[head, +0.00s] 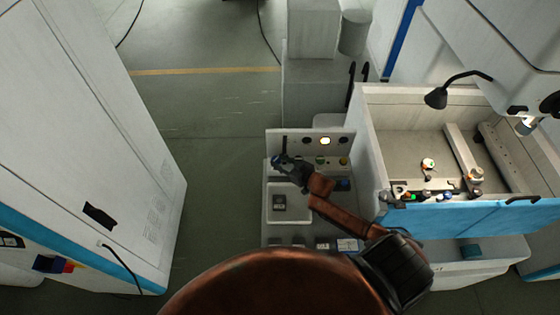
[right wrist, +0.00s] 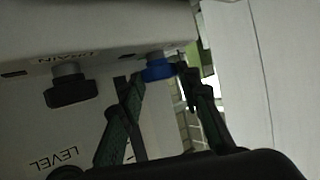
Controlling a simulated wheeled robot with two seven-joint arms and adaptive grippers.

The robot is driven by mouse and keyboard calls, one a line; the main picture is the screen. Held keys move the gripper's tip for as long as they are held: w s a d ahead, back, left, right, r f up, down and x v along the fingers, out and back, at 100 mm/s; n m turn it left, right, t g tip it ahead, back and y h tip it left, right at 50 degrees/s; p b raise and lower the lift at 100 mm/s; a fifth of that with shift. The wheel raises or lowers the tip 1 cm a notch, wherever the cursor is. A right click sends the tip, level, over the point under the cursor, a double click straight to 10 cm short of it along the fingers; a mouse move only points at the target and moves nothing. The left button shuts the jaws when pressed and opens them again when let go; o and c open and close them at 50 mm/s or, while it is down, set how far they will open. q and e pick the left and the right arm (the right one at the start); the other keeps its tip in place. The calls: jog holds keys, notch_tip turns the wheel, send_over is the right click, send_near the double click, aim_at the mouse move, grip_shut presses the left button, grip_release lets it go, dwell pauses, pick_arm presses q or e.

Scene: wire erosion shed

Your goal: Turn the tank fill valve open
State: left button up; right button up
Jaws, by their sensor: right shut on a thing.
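My right gripper (head: 284,164) reaches over the left end of the white control unit (head: 292,134), at its upright panel. In the right wrist view its two dark green fingers (right wrist: 162,82) are shut on a blue knob (right wrist: 158,68), one on each side. The blue knob looks like the fill valve, but no label for it is readable. A black knob (right wrist: 70,90) sits to its left beside the upside-down word DRAIN, with the word LEVEL lower down. My fingers partly hide the blue knob, and its turn position cannot be told. My left gripper is not in view.
The panel also carries a lit lamp (head: 325,141) and several small knobs. A white machine with a blue-fronted work tank (head: 480,216) stands close on the right. A tall white cabinet (head: 90,130) stands on the left, with open floor (head: 215,170) between.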

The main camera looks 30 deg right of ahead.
dwell(0.5)
jog(key=o, duration=1.2)
jog(key=shift+w+f, duration=0.1)
jog(key=shift+c, duration=0.2)
jog(key=v, duration=1.2)
jog(key=shift+d, duration=0.2)
